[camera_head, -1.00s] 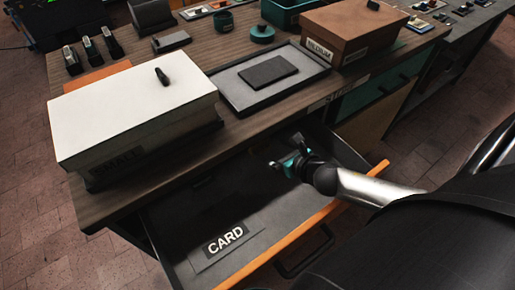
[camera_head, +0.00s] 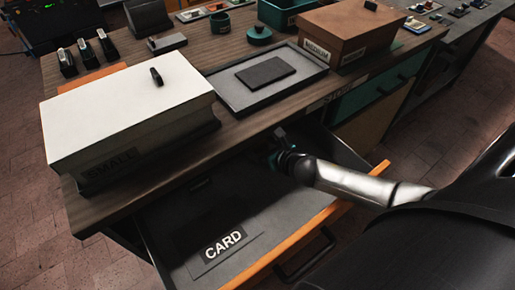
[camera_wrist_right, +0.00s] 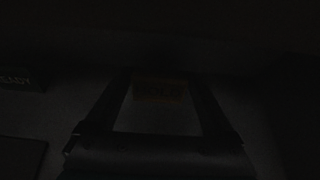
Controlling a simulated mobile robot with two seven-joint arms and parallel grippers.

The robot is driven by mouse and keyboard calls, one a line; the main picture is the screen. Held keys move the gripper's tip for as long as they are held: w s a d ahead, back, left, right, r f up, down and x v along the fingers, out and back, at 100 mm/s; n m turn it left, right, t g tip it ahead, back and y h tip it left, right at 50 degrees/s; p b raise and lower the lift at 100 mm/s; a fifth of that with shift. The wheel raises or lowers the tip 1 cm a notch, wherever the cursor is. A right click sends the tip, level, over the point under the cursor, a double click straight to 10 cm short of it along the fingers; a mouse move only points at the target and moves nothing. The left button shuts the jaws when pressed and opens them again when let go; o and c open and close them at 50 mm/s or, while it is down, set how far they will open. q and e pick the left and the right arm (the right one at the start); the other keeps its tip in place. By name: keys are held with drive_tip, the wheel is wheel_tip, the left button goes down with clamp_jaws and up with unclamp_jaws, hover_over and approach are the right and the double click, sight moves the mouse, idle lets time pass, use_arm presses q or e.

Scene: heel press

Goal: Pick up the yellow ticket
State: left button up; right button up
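My right gripper (camera_head: 276,146) reaches into the back of the open drawer (camera_head: 262,215), close under the tabletop edge. In the dark right wrist view its two fingers (camera_wrist_right: 161,80) stand apart. Between and beyond them lies a dim brownish patch (camera_wrist_right: 160,90) with faint marks; it may be the yellow ticket, but the colour is too dark to be sure. I cannot tell whether the fingers touch it. No yellow ticket shows clearly in the head view. My left gripper is not in view.
A CARD label (camera_head: 223,243) lies on the drawer floor at the front left. The tabletop (camera_head: 235,125) overhangs the drawer's back. A white SMALL box (camera_head: 130,110), a grey tray (camera_head: 238,104) and a brown MEDIUM box (camera_head: 350,30) stand on it.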

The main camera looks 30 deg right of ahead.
drive_tip(key=c, duration=0.8)
drive_tip(key=shift+d+r, duration=0.1)
